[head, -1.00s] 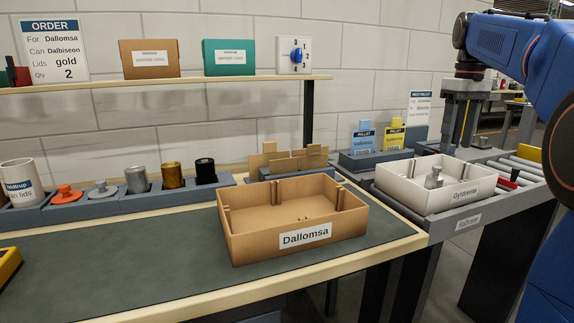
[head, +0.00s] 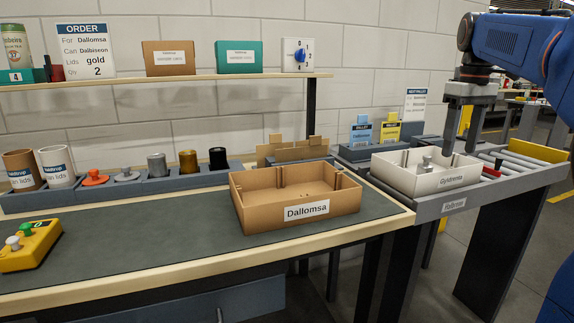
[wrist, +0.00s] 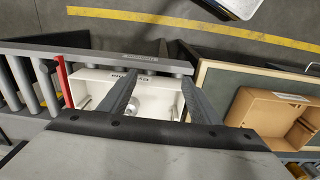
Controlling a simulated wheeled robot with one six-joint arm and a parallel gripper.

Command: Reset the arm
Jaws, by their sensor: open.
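My gripper (head: 461,148) hangs from my blue arm at the right, with its two fingers pointing down and spread apart. It is open, and nothing is held between the fingers. In the head view it is above the back right part of the white tray (head: 426,184) labelled Gyldrenta. A small silver item (head: 425,164) stands in that tray. In the wrist view my gripper (wrist: 160,85) has a finger on each side, with the white tray below and the silver item (wrist: 133,108) showing between them.
An open brown box (head: 258,215) labelled Dallomsa sits on the bench mat. A roller conveyor (head: 515,168) with a yellow end plate lies right of the white tray. Pallet holders (head: 375,150) stand behind. A yellow button box (head: 28,246) is at the left.

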